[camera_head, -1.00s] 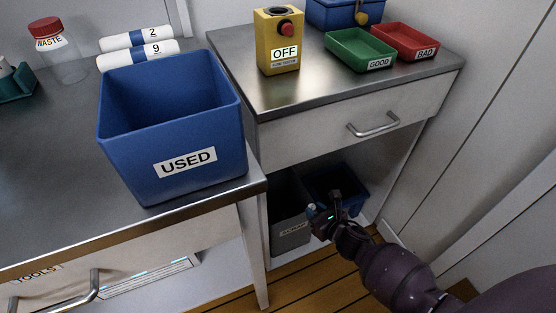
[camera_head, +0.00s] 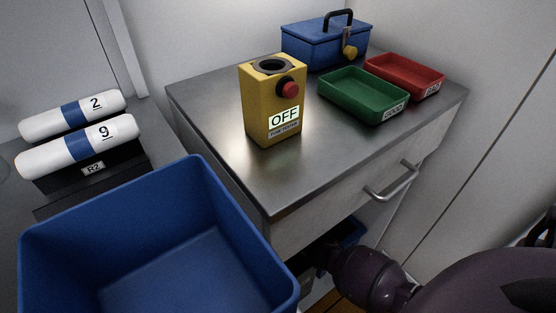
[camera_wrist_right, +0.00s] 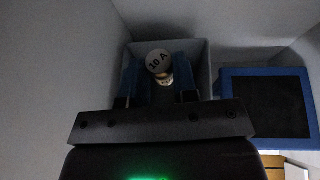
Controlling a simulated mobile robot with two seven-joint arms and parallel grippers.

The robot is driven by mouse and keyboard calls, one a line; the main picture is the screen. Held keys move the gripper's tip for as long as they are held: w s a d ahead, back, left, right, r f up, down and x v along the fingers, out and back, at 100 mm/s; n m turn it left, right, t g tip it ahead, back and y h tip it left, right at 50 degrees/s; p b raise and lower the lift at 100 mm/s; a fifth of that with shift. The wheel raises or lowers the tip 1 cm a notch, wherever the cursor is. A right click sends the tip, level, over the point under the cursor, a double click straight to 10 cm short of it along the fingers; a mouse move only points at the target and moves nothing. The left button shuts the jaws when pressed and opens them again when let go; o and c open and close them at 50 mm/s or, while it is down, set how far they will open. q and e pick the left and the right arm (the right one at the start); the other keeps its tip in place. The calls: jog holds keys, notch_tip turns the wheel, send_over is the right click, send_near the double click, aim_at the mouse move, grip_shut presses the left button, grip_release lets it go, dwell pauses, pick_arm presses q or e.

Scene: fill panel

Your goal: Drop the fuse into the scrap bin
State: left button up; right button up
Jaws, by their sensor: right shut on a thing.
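The fuse (camera_wrist_right: 158,62), with a pale round end marked 10 A and a brassy part below, is between the two blue fingers of my right gripper (camera_wrist_right: 160,74) in the right wrist view. The gripper is shut on it. The grey scrap bin (camera_wrist_right: 205,58) is beyond the fingers, and the fuse lines up with its opening. How high the fuse is above the bin floor cannot be told. In the head view my right arm reaches under the counter, and its fingers and the fuse are hidden. My left gripper is not in view.
A blue bin (camera_wrist_right: 227,92) stands right of the scrap bin in the wrist view. The metal counter (camera_head: 220,150) with its drawer handle (camera_head: 392,186) is above my right arm. On it are a yellow OFF box (camera_head: 262,105) and green (camera_head: 362,95) and red (camera_head: 405,75) trays.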

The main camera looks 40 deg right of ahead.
pick_arm(q)
jog(key=b, duration=0.1)
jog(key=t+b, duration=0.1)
jog(key=b, duration=0.1)
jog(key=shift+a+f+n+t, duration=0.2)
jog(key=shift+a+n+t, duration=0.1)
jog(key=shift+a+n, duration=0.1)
pick_arm(e)
notch_tip(320, 180, down, 5)
jog(key=shift+r, duration=0.1)
jog(key=o, duration=1)
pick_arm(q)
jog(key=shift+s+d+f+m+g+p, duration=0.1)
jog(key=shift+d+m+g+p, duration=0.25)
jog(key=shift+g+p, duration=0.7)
pick_arm(e)
jog(key=shift+p+v, duration=0.3)
jog(key=shift+v, duration=5.15)
